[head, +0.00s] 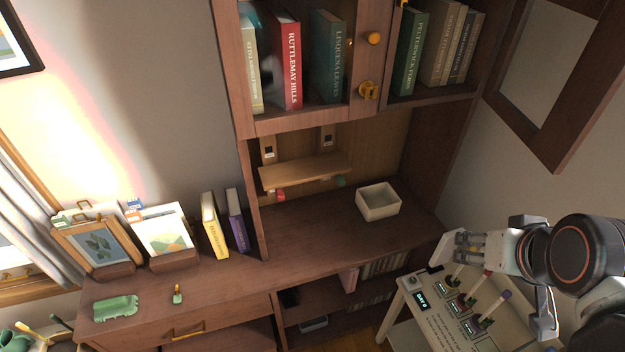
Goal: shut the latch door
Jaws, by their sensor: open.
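The upper cabinet has a brown framed door (565,125) at the top right, with a pale pane. It appears swung out to the right from the cabinet's right side, leaving the right book compartment uncovered. A brass latch (368,91) and a round brass knob (374,38) sit on the frame of the left door, which looks closed in front of its books. My gripper (459,243) is at the lower right, open and empty, pointing left. It is well below the framed door and apart from it.
A cream box (378,202) stands on the desk (320,230) under the cabinet. A small white table (440,328) with several levers lies just below my gripper. Picture frames and books stand at left. Open air lies between gripper and cabinet.

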